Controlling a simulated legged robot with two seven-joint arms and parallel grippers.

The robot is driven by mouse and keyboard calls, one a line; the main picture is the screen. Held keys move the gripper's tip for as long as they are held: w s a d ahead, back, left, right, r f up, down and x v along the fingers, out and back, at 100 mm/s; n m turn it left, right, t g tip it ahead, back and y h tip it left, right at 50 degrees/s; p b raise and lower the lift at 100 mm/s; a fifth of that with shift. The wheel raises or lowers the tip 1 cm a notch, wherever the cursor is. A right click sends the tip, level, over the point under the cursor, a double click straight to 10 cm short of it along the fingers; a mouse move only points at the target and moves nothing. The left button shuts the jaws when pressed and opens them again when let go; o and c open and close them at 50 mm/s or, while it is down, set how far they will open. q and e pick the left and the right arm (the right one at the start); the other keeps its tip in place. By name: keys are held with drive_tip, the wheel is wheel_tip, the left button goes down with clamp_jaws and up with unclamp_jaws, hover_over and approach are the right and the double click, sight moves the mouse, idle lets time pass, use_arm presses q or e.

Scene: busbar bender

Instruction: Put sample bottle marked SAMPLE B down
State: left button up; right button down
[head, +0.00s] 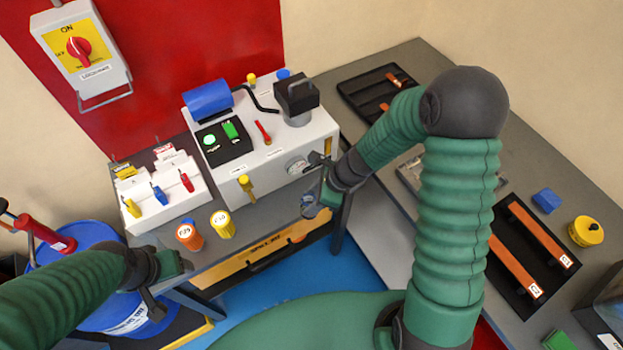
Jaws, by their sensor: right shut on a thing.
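The bottle is at the front right of the white machine, near the front edge of the grey bench. I cannot tell whether its base touches the bench. My left gripper (169,284) is open and empty, in front of the bench's left part.
An orange container (188,239) and a yellow container (222,225) stand on the bench to the left. The white machine (265,150) stands behind the bottle. A blue drum (80,245) is at left. A black tray (535,245) with copper-coloured bars lies on the right bench.

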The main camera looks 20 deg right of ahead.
drive_tip(key=w+d+f, duration=0.1)
drive_tip(key=w, duration=0.1)
drive_tip(key=w+d+f+p, duration=0.1)
drive_tip(key=w, duration=0.2)
drive_tip(key=w+f+p, duration=0.1)
drive_tip(key=w+f, duration=0.1)
drive_tip(key=shift+w+d+f, duration=0.1)
drive_tip(key=shift+w+d, duration=0.15)
drive_tip(key=shift+d, duration=0.15)
drive_tip(key=shift+f, duration=0.1)
drive_tip(key=shift+f, duration=0.1)
drive_tip(key=c, duration=0.7)
unclamp_jaws()
drive_tip(key=shift+o, duration=0.2)
